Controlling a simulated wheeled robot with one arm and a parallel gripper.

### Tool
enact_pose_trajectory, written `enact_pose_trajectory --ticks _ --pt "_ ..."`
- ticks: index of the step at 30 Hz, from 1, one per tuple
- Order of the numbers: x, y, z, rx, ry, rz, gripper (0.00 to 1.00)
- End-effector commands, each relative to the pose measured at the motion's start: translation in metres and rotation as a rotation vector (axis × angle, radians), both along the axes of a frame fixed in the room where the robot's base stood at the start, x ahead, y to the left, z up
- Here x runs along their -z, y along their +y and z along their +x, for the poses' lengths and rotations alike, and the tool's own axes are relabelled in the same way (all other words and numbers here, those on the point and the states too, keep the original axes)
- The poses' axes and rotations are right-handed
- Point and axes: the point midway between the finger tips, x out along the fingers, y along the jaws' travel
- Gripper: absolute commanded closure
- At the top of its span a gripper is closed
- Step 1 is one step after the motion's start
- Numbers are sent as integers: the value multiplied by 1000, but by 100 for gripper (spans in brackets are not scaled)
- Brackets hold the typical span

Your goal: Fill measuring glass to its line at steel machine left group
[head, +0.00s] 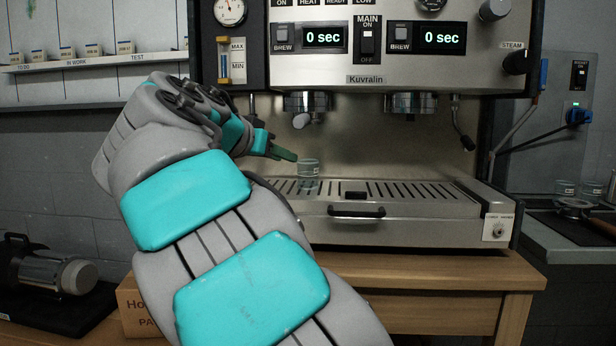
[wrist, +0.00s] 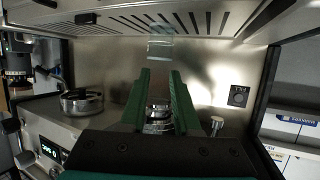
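The clear measuring glass (head: 308,169) stands upright on the drip tray's slotted grate, below the left group (head: 307,102). Its fill level is too small to tell. In the upside-down wrist view the glass (wrist: 161,48) shows beyond my fingertips, apart from them. My gripper (head: 284,152) has green fingers and is just left of the glass, a little above the grate. In the wrist view my gripper (wrist: 160,75) is open, with an empty gap between its fingers. The steel machine (head: 400,70) has a left brew button (head: 284,37) and a left display (head: 324,37) reading 0 sec.
The right group (head: 411,103) and the steam wand (head: 461,125) are to the right of the glass. The drip tray (head: 355,229) has a dark front handle. More glasses (head: 565,189) stand on the right counter. The grate right of the glass looks mostly clear.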

Motion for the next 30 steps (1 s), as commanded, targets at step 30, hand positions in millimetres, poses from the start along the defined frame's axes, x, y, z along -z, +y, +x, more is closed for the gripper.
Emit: enact_pose_trajectory --ticks 30 --pt "0 0 0 0 0 0 100"
